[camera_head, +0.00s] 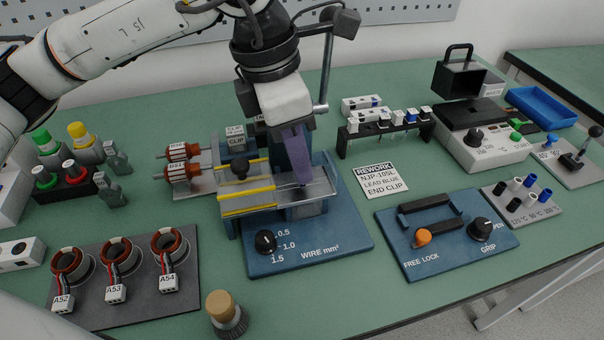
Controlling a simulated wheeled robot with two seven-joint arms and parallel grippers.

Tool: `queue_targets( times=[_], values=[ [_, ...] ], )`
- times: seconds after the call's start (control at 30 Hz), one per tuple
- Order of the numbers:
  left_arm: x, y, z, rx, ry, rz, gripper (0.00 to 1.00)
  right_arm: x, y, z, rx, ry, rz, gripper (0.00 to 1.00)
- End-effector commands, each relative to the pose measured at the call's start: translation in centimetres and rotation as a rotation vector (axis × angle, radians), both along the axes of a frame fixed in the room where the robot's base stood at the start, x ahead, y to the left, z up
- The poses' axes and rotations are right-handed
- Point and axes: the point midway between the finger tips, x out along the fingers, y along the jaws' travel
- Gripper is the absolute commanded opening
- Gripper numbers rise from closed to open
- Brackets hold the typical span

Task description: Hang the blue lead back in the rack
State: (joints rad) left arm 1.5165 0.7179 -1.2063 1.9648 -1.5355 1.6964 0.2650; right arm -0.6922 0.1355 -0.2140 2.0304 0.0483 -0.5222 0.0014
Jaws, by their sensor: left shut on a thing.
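My left gripper (303,182) comes down from the top over the blue wire fixture (345,238). Its purple-grey fingers point down at the right end of the fixture's metal tray (322,186). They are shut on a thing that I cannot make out. A black rack (388,138) stands behind and to the right of the gripper, apart from it. Several connector heads, white, black and blue, sit along its top. I cannot tell whether one is the blue lead's. My right gripper is not in view.
A rework card (381,181) lies right of the fixture. A blue grip block (447,246) is at front right, with a control box (484,150) behind it. A mat (128,288) with several copper coils lies front left, near a wooden-knobbed brush (224,312). Bare green bench shows between them.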

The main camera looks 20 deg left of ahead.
Motion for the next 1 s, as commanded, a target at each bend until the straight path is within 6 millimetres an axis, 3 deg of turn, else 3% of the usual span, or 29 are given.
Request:
queue_targets(
  times=[0.6,1.0],
  values=[
    [0.0,0.0,3.9,0.0,0.0,0.0,0.0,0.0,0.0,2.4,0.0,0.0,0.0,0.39],
    [0.0,0.0,4.0,0.001,0.001,0.0,0.0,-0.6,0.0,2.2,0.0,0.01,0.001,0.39]
  ],
)
